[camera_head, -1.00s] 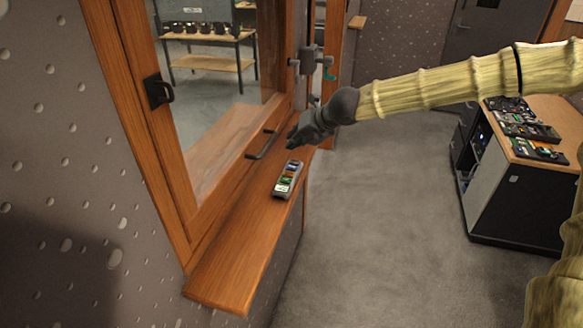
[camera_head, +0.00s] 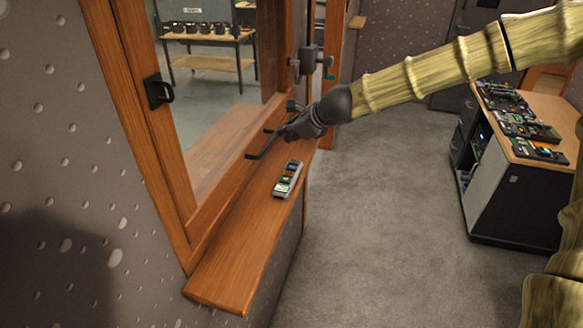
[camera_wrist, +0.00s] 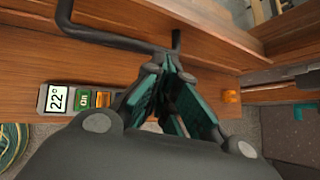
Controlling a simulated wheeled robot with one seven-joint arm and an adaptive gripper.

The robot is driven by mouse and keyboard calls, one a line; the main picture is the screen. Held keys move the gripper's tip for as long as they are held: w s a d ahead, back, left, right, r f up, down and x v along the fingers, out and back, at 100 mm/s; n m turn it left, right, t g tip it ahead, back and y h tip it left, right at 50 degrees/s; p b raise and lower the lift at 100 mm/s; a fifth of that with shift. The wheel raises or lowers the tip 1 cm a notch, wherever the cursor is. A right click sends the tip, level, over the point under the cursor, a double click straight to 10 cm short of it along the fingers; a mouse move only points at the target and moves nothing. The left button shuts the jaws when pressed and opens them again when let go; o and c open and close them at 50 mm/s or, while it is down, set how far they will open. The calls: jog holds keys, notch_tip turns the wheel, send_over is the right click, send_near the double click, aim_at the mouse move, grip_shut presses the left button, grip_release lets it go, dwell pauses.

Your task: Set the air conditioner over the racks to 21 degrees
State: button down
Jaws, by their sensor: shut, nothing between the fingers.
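A small grey remote (camera_head: 288,180) lies on the wooden window sill, and it also shows in the wrist view (camera_wrist: 62,98). Its white display reads 22° there, with a green "on" field beside it. Coloured keys follow to the right, and my gripper hides part of that row. My gripper (camera_head: 287,131) is shut and empty, above and beyond the remote, close to the window's dark handle. In the wrist view its fingertips (camera_wrist: 172,66) meet just below the handle. No air conditioner is in view.
The dark bar handle (camera_head: 262,145) stands out from the wooden window frame (camera_head: 150,130), close to my gripper. A desk (camera_head: 540,110) with electronic gear stands at the right. The near sill (camera_head: 235,265) and the carpet (camera_head: 370,230) are clear.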

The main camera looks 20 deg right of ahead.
aim_at(291, 168)
jog(key=n, duration=0.7)
jog(key=s+d+r+n, duration=0.1)
jog(key=n, duration=0.7)
jog(key=r+n, duration=0.1)
jog(key=n, duration=0.7)
jog(key=shift+s+d+r+g, duration=0.15)
jog(key=shift+r+g, duration=0.05)
jog(key=shift+g, duration=0.1)
jog(key=shift+f, duration=0.15)
jog(key=shift+f+b, duration=3.45)
jog(key=shift+f, duration=0.8)
jog(key=shift+f, duration=0.15)
jog(key=shift+f+b, duration=0.3)
